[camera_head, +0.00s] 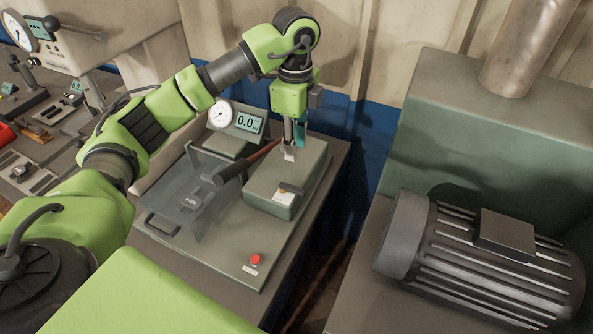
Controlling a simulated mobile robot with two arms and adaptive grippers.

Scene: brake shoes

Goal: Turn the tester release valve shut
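The tester (207,259) is a grey-green bench unit in the middle of the view. It has a round dial gauge (220,115), a display (249,122) reading 0.0 and a raised green block (262,185). My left gripper (290,153) points down over the back of this block, its fingertips at or just above the top. Whether its fingers are apart or closed is too small to tell. I cannot clearly make out the release valve; the gripper may hide it. A small dark bar (293,188) sits at the block's front edge. My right gripper is not in view.
A red button (255,260) is in front. A large motor (480,255) stands right, across a dark gap.

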